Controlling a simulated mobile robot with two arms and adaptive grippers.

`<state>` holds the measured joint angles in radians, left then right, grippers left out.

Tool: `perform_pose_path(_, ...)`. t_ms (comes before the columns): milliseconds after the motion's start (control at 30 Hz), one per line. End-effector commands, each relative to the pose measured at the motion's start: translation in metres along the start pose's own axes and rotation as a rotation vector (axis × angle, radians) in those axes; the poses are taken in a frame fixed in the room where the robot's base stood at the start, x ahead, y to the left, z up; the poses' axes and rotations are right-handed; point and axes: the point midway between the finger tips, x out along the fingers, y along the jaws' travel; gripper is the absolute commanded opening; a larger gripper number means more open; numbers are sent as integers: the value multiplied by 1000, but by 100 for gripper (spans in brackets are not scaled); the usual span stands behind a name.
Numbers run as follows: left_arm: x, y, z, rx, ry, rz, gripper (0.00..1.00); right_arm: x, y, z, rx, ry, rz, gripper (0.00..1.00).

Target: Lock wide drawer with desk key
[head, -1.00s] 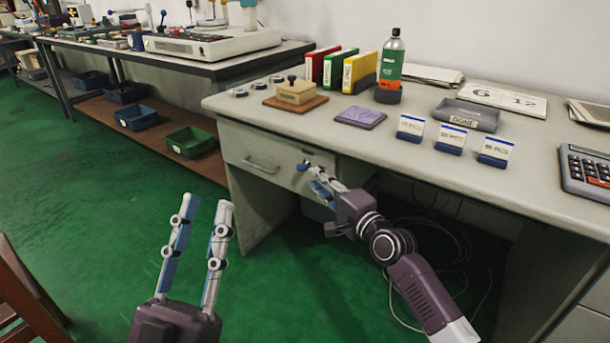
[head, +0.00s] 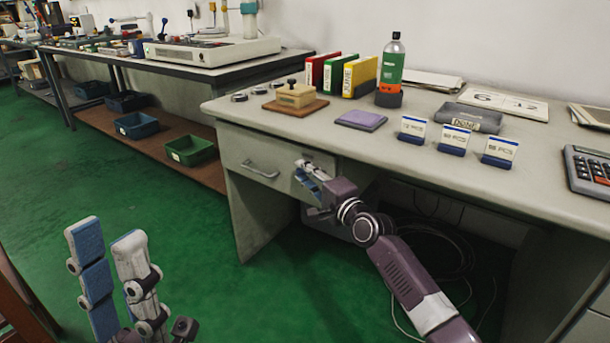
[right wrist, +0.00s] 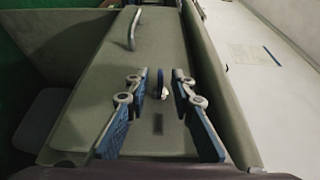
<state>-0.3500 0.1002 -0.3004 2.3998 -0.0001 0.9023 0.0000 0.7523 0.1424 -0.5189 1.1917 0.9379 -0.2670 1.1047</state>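The wide drawer (head: 250,158) is in the desk's left part, its front flush with the desk and its bar handle (head: 260,168) at its middle left. The handle also shows in the right wrist view (right wrist: 132,30). A blue-headed key (right wrist: 160,80) stands edge-on at the drawer front, with a small pale part at its base. My right gripper (right wrist: 158,88) is open, with one finger on each side of the key and gaps visible. In the head view my right gripper (head: 303,172) hides the key. My left gripper (head: 106,236) is open and empty above the floor at lower left.
Cables lie under the desk. Green floor left of the desk is clear.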

Motion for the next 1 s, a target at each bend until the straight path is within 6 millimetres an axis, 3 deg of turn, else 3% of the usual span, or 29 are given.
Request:
perform_pose_path(133,0,0,0,0,-1,0,28,0,0,0,0,0,0,21)
perform_pose_path(333,0,0,0,0,-2,0,28,0,0,0,0,0,0,0)
perform_pose_path(633,1,0,2,0,-8,0,28,0,0,0,0,0,2,0)
perform_pose_path(1000,-3,-8,84,24,-380,-8,28,0,-2,-1,-14,2,36,0)
